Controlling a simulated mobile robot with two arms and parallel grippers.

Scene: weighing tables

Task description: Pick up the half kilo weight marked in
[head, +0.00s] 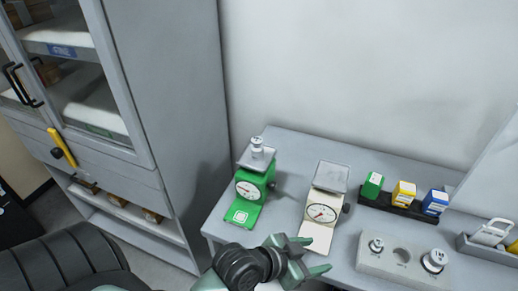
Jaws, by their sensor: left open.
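A small metal weight (257,144) stands on the pan of the green scale (249,188). A grey block (390,274) at the lower right holds a small weight (376,246) in its left socket and a larger weight (434,260) in its right one. The block's middle socket is empty. The markings on the weights are too small to read, so I cannot tell which is the half kilo. My left gripper (312,254) is open and empty, in front of the white scale (324,206) and left of the block. My right gripper is not in view.
The white scale's pan is empty. Behind the block, a black rack (391,208) holds green, yellow and blue boxes. A grey tray (487,250) is at the right edge. A grey cabinet (170,100) stands left of the table (290,150). A wall closes off the back.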

